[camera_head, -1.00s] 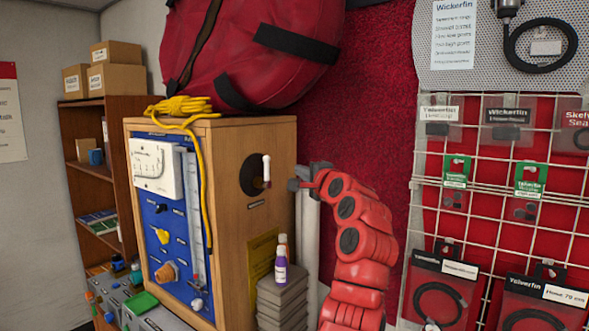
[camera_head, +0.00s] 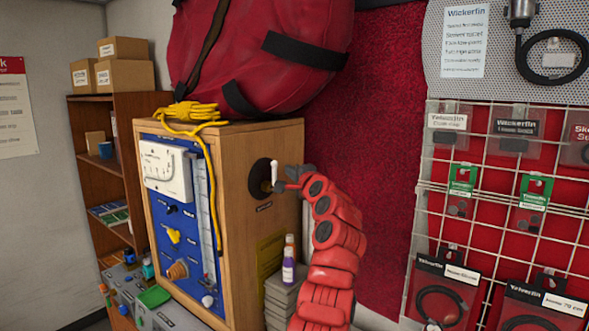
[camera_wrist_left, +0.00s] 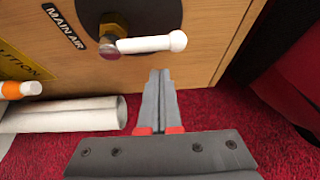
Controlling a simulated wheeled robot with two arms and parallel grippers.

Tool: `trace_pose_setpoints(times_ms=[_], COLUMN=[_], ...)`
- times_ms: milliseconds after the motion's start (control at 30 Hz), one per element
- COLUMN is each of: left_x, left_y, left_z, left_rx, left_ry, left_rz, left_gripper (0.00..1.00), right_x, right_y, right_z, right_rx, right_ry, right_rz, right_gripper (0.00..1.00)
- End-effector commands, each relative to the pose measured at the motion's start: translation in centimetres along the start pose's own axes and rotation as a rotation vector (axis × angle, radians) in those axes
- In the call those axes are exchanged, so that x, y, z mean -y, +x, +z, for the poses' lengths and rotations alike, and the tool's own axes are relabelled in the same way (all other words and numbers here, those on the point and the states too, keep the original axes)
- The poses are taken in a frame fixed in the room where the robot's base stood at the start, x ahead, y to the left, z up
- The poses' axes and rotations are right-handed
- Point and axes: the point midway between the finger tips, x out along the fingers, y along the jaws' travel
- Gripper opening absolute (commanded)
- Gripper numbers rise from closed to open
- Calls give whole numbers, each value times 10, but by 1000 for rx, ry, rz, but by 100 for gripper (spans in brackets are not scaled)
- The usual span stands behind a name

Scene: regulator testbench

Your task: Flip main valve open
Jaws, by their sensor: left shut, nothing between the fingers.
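The main valve has a white lever handle (camera_head: 274,172) on a round black plate (camera_head: 259,179), on the side of a wooden cabinet. The lever points up in the head view. In the left wrist view the white handle (camera_wrist_left: 155,43) lies across the picture, with a brass and red hub (camera_wrist_left: 110,47) at its left end and a "MAIN AIR" label (camera_wrist_left: 65,25) nearby. My left gripper (camera_head: 290,180) is shut and empty, close beside the lever on its right. In the left wrist view its fingertips (camera_wrist_left: 160,73) sit just below the handle, seemingly apart from it. My right gripper is not in view.
The wooden cabinet (camera_head: 235,150) has a blue gauge panel (camera_head: 182,235) and a yellow rope (camera_head: 215,190). A large red bag (camera_head: 250,50) rests on top. Small bottles (camera_head: 289,262) stand on grey stacked blocks below the valve. A wire rack (camera_head: 500,220) is at right.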

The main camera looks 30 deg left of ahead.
Motion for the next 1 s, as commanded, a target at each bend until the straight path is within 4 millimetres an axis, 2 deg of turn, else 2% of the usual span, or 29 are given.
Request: trace_pose_setpoints(times_ms=[133,433,800,1000], left_x=[2,0,-1,-4], left_y=[-3,-6,-7,-12], left_z=[11,19,20,27], left_rx=[4,1,1,2], left_ry=[-1,1,-3,-62], left_rz=[0,1,-1,-36], left_gripper=[0,0,0,0], right_x=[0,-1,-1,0], right_y=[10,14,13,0], right_z=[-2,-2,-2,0], right_rx=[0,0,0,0], right_ry=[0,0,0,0], right_rz=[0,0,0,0], right_gripper=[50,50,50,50])
